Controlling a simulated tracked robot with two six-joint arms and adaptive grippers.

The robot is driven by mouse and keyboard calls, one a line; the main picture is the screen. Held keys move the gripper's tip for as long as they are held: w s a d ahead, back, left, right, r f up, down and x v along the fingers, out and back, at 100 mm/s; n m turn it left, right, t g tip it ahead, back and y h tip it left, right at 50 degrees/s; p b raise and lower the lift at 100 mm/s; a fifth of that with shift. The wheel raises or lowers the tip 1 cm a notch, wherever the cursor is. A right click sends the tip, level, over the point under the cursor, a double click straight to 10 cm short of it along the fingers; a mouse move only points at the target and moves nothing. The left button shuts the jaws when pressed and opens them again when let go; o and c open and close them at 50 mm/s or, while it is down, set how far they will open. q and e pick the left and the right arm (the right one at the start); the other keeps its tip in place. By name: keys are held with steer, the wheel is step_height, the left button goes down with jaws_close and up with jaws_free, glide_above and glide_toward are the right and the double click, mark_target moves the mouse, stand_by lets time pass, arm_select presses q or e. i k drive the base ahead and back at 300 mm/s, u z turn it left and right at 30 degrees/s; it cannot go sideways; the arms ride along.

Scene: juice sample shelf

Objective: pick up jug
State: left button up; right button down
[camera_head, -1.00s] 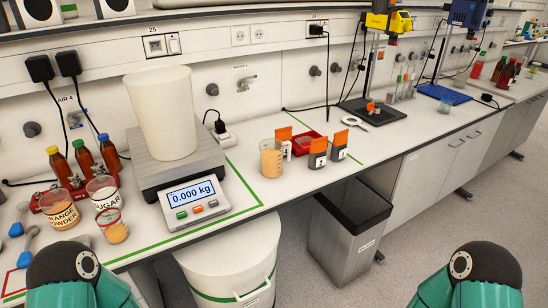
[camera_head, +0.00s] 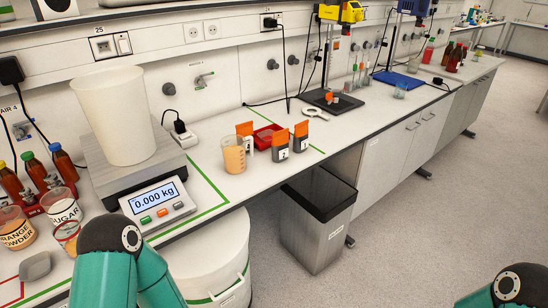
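A tall white tapered vessel (camera_head: 118,115), which may be the jug, stands upright on the grey scale (camera_head: 100,182). No handle or spout shows on it. The scale display (camera_head: 156,197) reads 0.000 kg. A smaller clear beaker with orange contents (camera_head: 234,157) stands on the bench to the right of the scale and could also be the jug. Teal links of my two arms show at the bottom edge, the left one in front of the bench edge, the right one over the floor at the corner. Neither gripper shows.
Orange powder (camera_head: 17,232) and sugar (camera_head: 62,208) containers and several bottles (camera_head: 35,172) stand left. A red tray (camera_head: 268,137) and orange-topped black holders (camera_head: 280,146) stand right of the beaker. A white bin (camera_head: 215,262) and grey bin (camera_head: 318,220) stand below. Floor is open right.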

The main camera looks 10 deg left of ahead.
mark_target(233, 146)
steer(key=u, duration=0.45)
steer(key=i, duration=0.2)
steer(key=z, duration=2.15)
steer(key=k, duration=1.25)
steer(key=u, duration=0.85)
steer(key=i, duration=1.1)
steer(key=u, duration=0.25)
